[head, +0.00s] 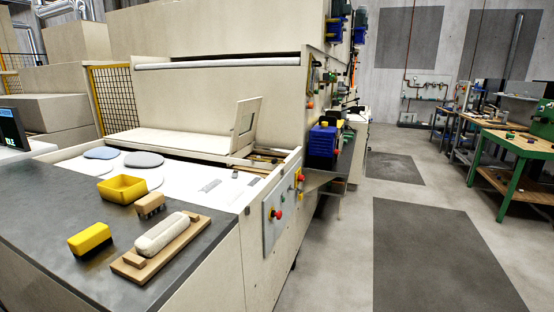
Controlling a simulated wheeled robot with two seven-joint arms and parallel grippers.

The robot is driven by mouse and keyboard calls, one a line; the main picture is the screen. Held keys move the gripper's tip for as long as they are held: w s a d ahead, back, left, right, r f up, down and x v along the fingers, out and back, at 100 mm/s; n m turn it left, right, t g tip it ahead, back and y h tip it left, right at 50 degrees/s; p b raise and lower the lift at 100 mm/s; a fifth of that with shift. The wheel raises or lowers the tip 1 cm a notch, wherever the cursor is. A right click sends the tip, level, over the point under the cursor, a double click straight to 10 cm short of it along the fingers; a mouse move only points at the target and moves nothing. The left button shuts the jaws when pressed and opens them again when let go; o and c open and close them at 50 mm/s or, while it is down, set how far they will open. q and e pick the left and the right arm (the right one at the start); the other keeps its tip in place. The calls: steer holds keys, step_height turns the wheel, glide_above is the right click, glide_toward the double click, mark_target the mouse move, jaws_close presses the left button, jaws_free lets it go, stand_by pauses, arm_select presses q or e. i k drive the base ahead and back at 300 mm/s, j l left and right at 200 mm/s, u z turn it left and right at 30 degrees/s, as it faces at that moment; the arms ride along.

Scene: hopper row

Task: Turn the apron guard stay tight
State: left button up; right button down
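I cannot pick out the apron guard stay for certain in the head view. A cream panel (238,138) with a small window stands upright at the right end of the machine's low cover (170,141). It could be part of the guard, but the view does not settle this. The parts around its foot are too small to make out. Neither of my grippers is in view.
A grey worktop (60,210) at the front left holds a yellow bin (113,188), brushes and a wooden board (136,270) with a white roll. A control box (272,235) with a red button faces the aisle. Open floor (350,225) lies right, before a green bench (510,143).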

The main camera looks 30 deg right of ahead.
mark_target(275, 160)
steer(key=i+l+u, duration=0.2)
steer(key=l+u, duration=0.2)
steer(key=l, duration=0.75)
steer(key=l+u, duration=0.35)
steer(key=l, duration=0.8)
steer(key=i, duration=0.05)
